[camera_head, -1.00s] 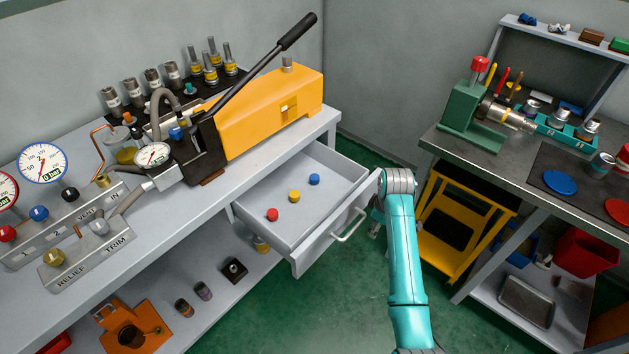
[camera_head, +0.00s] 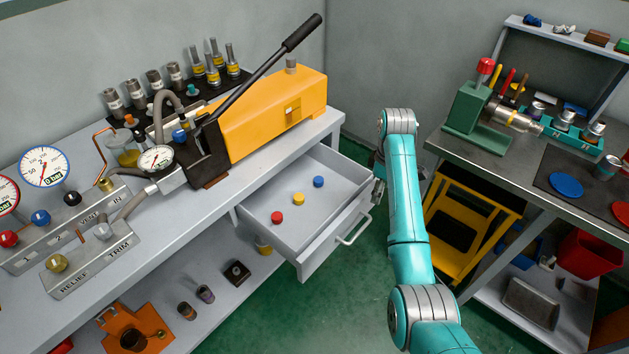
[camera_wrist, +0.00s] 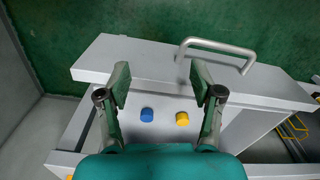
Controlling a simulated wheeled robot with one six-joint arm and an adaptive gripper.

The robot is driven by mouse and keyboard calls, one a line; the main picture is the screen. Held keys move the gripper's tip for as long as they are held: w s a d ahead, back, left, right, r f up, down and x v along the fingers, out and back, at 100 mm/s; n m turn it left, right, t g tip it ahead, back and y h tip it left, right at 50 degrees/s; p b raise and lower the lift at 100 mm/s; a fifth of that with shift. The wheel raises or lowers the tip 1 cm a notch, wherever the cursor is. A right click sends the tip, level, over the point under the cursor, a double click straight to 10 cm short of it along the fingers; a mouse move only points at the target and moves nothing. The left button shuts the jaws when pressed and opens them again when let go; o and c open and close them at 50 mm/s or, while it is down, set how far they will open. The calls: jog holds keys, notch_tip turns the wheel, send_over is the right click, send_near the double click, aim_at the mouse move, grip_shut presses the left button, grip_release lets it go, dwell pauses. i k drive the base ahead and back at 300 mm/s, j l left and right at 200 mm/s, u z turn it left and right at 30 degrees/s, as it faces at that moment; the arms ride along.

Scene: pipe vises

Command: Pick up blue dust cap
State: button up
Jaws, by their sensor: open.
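The blue dust cap (camera_head: 318,181) sits in the open drawer (camera_head: 340,225), near its right side in the head view. In the wrist view the blue dust cap (camera_wrist: 147,115) lies between the two fingers, left of the middle. My gripper (camera_wrist: 160,80) is open and empty, above the drawer and apart from the caps. In the head view my gripper (camera_head: 378,182) shows partly at the drawer's right edge, mostly hidden by my arm. A yellow cap (camera_head: 299,199) and a red cap (camera_head: 277,218) lie in the same drawer; the yellow cap (camera_wrist: 182,119) is also between the fingers.
The drawer front with its handle (camera_head: 355,230) stands out from the grey bench (camera_head: 120,215). The yellow pump (camera_head: 265,110) is on the bench. A second bench (camera_head: 470,140) with a yellow stool (camera_head: 460,225) stands at right. Green floor lies open between the benches.

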aim_at(318, 180)
jog(key=i+j, duration=0.2)
jog(key=j, duration=0.2)
jog(key=i+j, duration=0.15)
jog(key=j, duration=0.2)
jog(key=i+j, duration=0.2)
jog(key=j, duration=0.2)
